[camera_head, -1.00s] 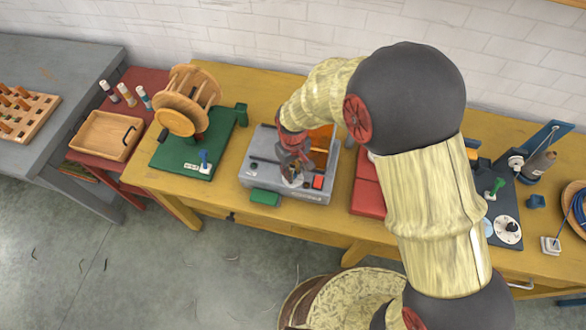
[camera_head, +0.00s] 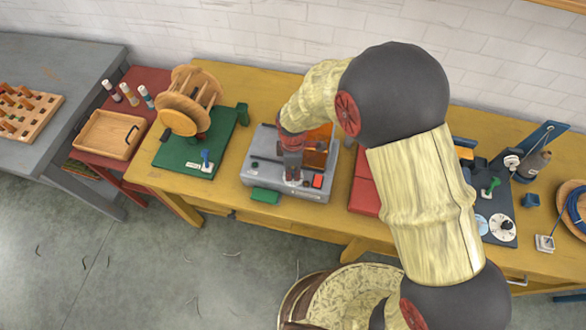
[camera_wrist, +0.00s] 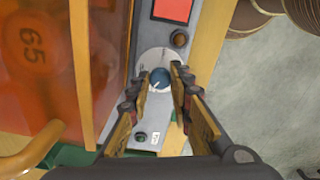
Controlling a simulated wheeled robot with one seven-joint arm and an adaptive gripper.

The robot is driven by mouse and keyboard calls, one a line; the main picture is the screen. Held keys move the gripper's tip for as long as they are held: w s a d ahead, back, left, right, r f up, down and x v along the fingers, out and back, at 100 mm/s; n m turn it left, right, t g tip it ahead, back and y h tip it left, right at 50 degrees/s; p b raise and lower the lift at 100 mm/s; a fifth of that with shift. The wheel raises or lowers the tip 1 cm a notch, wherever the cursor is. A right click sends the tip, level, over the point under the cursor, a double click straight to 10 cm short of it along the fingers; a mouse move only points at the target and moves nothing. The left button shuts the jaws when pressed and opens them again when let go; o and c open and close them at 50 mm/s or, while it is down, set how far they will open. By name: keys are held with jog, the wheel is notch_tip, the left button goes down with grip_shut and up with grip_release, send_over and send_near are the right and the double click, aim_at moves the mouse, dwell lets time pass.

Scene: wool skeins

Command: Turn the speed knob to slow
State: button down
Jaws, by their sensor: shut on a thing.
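A grey machine (camera_head: 262,180) stands on the yellow bench in the head view. A round blue knob (camera_wrist: 160,79) with a pale pointer line sits on its white dial (camera_wrist: 147,60) in the wrist view. The dial's markings are too small to read. My gripper (camera_wrist: 158,84) is shut on the knob, one finger on each side of it.
A red button (camera_wrist: 172,10) and a dark round control (camera_wrist: 179,39) lie beyond the dial. An orange clear cover (camera_wrist: 45,60) stands close on the left. In the head view a green winder (camera_head: 195,150) is to the left and a red box (camera_head: 364,185) to the right.

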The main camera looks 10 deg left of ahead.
aim_at(293, 172)
jog(key=n, duration=0.6)
jog(key=shift+w+r+p, duration=0.1)
jog(key=shift+p, duration=0.3)
jog(key=shift+n, duration=0.3)
jog(key=c, duration=1.7)
grip_release()
jog(key=shift+o, duration=0.6)
notch_tip(293, 172, up, 12)
